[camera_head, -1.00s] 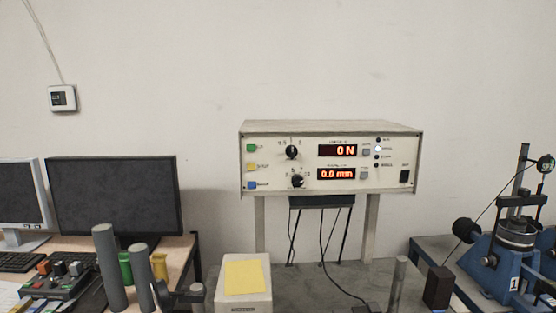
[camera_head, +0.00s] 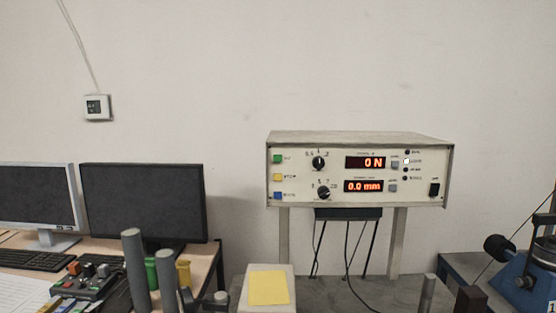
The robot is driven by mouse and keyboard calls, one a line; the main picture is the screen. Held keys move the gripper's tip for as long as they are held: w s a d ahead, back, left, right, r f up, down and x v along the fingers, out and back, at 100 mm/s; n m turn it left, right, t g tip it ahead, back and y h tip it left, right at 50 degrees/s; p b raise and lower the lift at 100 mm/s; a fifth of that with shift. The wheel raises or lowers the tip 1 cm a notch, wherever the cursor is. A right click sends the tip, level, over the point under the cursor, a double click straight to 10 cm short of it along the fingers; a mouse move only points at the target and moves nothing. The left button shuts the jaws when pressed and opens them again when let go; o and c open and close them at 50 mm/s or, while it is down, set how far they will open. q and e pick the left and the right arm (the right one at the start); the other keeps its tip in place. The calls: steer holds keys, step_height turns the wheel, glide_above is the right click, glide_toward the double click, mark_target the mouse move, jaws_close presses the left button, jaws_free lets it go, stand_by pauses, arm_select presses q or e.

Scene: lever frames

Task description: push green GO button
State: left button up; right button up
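The green GO button (camera_head: 278,159) is a small green square at the upper left of the control box's front panel (camera_head: 300,178). A yellow button (camera_head: 278,177) and a blue button (camera_head: 278,195) sit below it in a column. The panel's two red displays read 0 N and 0.0 mm. Nothing touches or covers the green button. Neither of my grippers can be made out in the head view.
Two monitors (camera_head: 143,202) and a small control panel with coloured switches (camera_head: 88,281) stand on the left desk. Grey posts (camera_head: 135,270) rise in front. A pale box with a yellow note (camera_head: 268,288) stands below the control box. Blue machinery (camera_head: 520,285) is at the right.

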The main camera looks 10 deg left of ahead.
arm_select(q)
jaws_close()
stand_by(1.3)
